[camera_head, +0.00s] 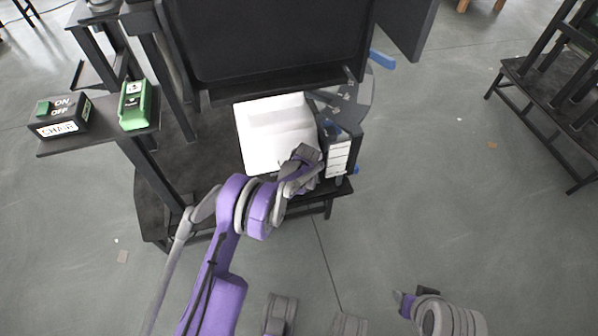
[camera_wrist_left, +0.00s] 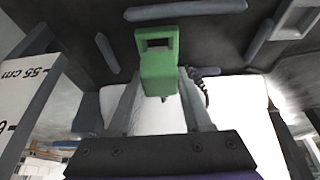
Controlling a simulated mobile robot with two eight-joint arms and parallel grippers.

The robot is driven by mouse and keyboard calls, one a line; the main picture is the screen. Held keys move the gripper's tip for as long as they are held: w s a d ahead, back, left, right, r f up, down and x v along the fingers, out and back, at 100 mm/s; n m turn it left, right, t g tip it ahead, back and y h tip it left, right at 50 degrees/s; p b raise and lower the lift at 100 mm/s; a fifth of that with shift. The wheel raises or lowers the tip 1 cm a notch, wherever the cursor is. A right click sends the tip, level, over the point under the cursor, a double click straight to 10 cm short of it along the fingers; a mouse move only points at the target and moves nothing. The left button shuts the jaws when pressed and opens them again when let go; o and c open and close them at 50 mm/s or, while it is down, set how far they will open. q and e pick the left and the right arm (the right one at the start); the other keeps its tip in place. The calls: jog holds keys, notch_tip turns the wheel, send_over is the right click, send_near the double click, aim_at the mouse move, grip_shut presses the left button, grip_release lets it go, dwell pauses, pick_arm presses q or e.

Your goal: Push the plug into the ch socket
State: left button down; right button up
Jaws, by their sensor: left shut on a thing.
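A green plug (camera_wrist_left: 158,68) with a rectangular opening at its far end is between the fingers of my left gripper (camera_wrist_left: 160,90) in the left wrist view. The gripper is shut on it, in front of a dark surface with grey-blue bars. In the head view my left arm reaches to the white panel (camera_head: 270,132) and the dark unit beside it; the fingers and plug cannot be made out there. I cannot identify the ch socket for certain; a grey rectangular frame (camera_wrist_left: 297,18) shows at the upper right of the left wrist view.
A large dark panel (camera_head: 270,40) rises behind the white one. A scale marked in cm (camera_wrist_left: 25,85) is at the left in the wrist view.

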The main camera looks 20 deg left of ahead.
pick_arm(q)
jog(key=shift+f, duration=1.05)
dwell(0.4)
jog(key=shift+c, duration=0.2)
grip_release()
jog(key=shift+r, duration=0.15)
jog(key=shift+r+p, duration=1.4)
jog(key=shift+r, duration=2)
